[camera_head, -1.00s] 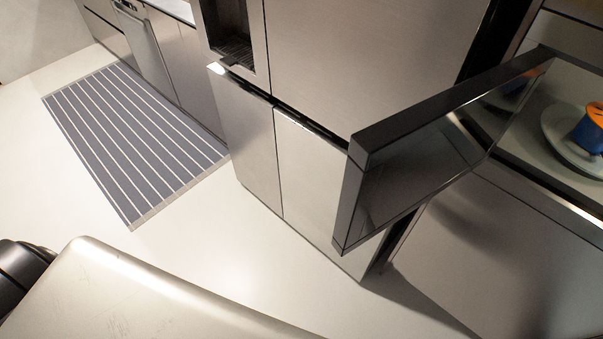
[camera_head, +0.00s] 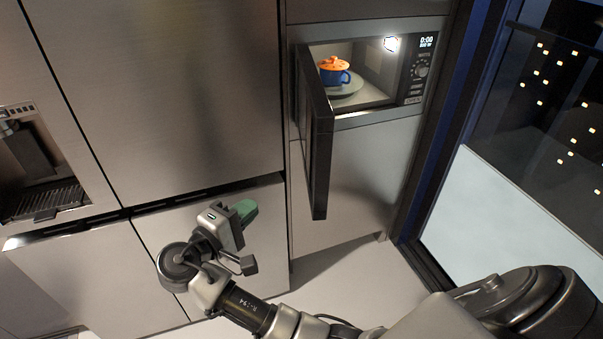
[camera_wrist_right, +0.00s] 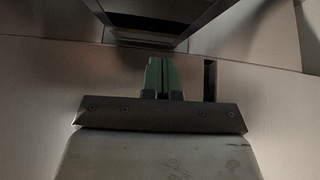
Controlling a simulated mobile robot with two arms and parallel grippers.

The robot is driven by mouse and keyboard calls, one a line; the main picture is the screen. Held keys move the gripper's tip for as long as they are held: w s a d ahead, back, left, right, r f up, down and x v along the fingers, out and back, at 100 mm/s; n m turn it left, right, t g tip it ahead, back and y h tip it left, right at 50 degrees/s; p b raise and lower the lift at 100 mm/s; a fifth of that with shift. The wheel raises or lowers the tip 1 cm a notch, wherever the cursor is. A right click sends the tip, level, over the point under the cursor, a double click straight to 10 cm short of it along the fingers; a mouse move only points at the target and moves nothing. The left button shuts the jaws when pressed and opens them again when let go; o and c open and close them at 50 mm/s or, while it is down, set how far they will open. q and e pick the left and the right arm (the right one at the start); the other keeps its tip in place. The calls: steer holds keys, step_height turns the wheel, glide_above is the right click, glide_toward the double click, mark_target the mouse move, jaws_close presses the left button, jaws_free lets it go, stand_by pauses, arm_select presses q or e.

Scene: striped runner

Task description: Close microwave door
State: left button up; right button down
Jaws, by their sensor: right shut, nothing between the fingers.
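The microwave (camera_head: 420,65) is built into the cabinet wall at the upper right in the head view. Its dark door (camera_head: 316,135) stands wide open, hinged at the left and sticking out toward me. Inside, a blue cup with an orange lid (camera_head: 334,71) sits on a grey plate (camera_head: 346,88). My right gripper (camera_head: 246,209), with green fingertips, is left of the door and below its top, apart from it in the picture. In the right wrist view its green fingers (camera_wrist_right: 162,74) are together and empty. My left gripper is not in view.
A steel fridge (camera_head: 165,90) with a water dispenser (camera_head: 40,165) fills the left, behind my right gripper. A window (camera_head: 545,90) is at the right. Pale floor (camera_head: 345,285) shows below the microwave cabinet.

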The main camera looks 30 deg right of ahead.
step_height(320, 180, up, 2)
steer(key=s+m, duration=0.1)
steer(key=g+p, duration=0.1)
steer(key=p, duration=0.3)
glide_toward(313, 168)
steer(key=w+d, duration=0.2)
steer(key=w, duration=0.1)
steer(key=d+p, duration=0.1)
steer(key=s+d+p, duration=0.1)
steer(key=d, duration=0.1)
steer(key=shift+d+h, duration=0.25)
steer(key=shift+h, duration=0.05)
steer(key=shift+s+d+m, duration=0.25)
steer(key=shift+s+m, duration=0.05)
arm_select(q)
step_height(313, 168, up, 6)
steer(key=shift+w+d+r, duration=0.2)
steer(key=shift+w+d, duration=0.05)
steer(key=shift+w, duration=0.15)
arm_select(e)
steer(key=shift+w+f, duration=0.1)
